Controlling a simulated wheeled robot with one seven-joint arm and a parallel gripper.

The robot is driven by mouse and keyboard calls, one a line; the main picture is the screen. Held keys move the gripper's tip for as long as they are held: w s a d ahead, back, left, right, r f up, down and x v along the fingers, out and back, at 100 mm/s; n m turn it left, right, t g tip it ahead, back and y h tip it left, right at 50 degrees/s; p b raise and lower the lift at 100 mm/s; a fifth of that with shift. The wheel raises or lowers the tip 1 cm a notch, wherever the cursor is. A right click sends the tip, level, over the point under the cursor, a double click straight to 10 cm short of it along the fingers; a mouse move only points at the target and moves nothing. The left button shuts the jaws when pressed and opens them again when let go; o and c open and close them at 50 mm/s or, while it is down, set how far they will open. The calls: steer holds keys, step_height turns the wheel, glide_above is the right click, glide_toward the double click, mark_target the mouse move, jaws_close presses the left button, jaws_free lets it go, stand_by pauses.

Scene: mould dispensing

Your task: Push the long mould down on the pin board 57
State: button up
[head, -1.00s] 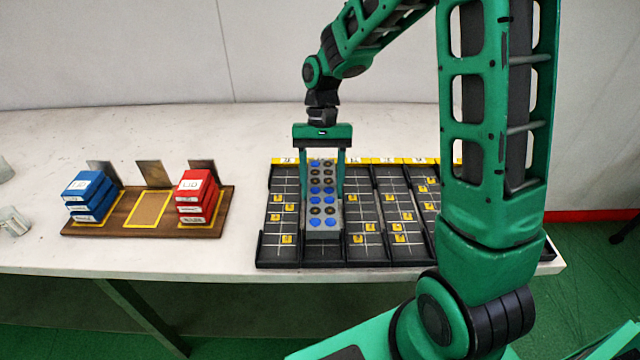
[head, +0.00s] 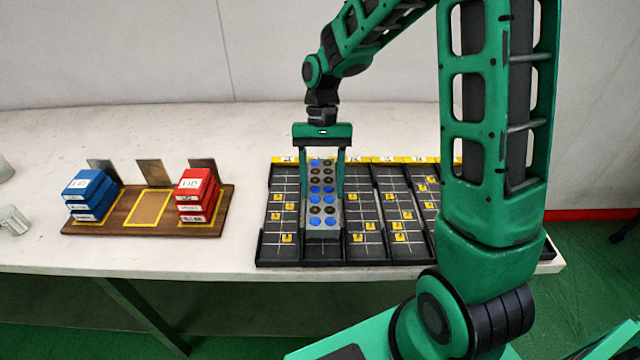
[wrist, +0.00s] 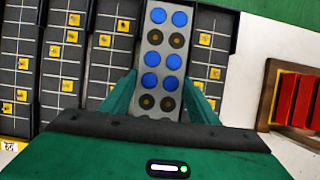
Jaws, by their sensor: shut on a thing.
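The long mould (head: 322,215) is a grey block with two rows of blue and dark round cavities. It lies lengthwise in the second lane from the left of the black pin board (head: 262,250). My gripper (head: 322,190) reaches down from above with one finger on each long side of the mould, shut on it. In the wrist view the mould (wrist: 166,58) runs up between the green fingers. The mould's underside and any pins below it are hidden, so I cannot tell if it is fully seated.
Other board lanes hold yellow numbered tags. A wooden rack (head: 125,228) to the left bears a stack of blue boxes (head: 90,190) and a stack of red boxes (head: 195,195), with an empty yellow-outlined place between. A metal cup (head: 14,220) stands at the far left.

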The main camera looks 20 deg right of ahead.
mark_target(323, 188)
steer(key=shift+f, duration=1.3)
stand_by(0.9)
steer(key=shift+r, duration=0.15)
stand_by(0.3)
steer(key=shift+r, duration=3.65)
steer(key=shift+s, duration=0.1)
